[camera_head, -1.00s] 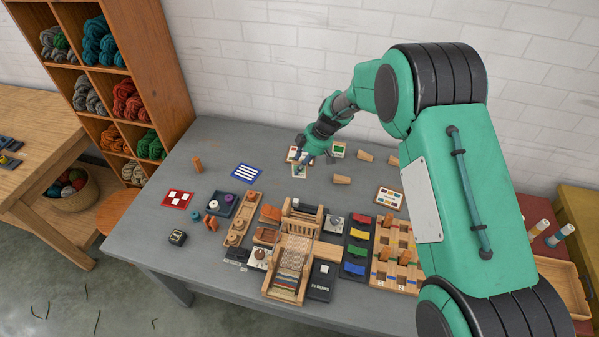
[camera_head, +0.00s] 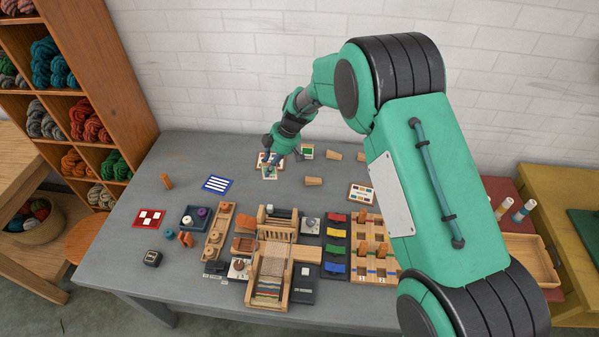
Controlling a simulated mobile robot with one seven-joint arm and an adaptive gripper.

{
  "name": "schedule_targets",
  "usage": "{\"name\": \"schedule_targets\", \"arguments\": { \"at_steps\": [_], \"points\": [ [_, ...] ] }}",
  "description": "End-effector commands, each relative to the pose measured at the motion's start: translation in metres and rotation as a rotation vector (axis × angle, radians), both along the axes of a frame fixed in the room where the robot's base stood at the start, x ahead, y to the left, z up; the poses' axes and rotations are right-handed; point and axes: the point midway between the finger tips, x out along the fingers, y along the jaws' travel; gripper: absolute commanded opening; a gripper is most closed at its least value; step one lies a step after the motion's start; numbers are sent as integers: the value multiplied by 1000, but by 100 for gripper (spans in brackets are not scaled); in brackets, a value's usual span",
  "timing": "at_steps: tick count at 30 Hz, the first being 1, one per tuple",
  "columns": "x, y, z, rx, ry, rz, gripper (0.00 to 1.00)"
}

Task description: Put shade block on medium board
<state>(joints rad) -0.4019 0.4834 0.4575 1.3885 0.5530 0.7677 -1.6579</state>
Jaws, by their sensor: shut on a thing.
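My gripper (camera_head: 270,164) is at the back of the grey table, low over a group of small cards. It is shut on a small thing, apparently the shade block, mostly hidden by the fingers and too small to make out. A pale card with a green patch (camera_head: 269,174) lies just below the fingertips. Another card with dark patches (camera_head: 264,157) lies partly behind the gripper. A green-faced card (camera_head: 307,152) is to the right. I cannot tell which of these cards is the medium board, or whether the held thing touches one.
Wooden pegs (camera_head: 314,181) and a colour-patch card (camera_head: 361,194) lie to the right. A blue striped card (camera_head: 217,184) is left. A small loom (camera_head: 270,274), trays and a slotted rack (camera_head: 375,268) crowd the front. The table between the striped card and gripper is clear.

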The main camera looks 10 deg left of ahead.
Motion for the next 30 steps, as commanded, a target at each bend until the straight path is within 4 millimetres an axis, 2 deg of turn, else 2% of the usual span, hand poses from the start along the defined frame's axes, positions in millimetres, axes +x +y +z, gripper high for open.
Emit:
{"name": "schedule_targets", "arguments": {
  "at_steps": [8,14,20,30],
  "points": [
    [4,-10,0,0,0,-13,0],
    [15,-44,1,0,1,-59,0],
    [31,-105,2,-1,1,-140,0],
    [47,-229,5,-1,1,-304,0]
  ]
}}
